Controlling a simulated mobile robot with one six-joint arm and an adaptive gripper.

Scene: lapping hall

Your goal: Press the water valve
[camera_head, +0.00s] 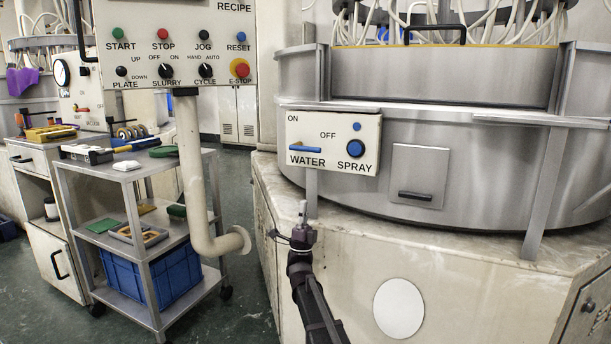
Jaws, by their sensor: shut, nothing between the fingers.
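The water valve (305,149) is a blue lever on a cream panel (333,140) fixed to the front of the steel lapping machine. The word WATER is printed below it, and ON and OFF are printed above. The lever lies roughly level. A round blue spray button (355,148) sits to its right on the same panel. My gripper (303,208) is shut and empty, pointing up. In the picture it is below the lever and apart from it, in front of the machine's pale base.
A control box (176,45) with buttons and knobs hangs at the upper left on a cream bent pipe (192,165). A steel trolley (75,205) with tools and a blue crate (165,277) stands left. A steel bracket (311,184) runs below the panel.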

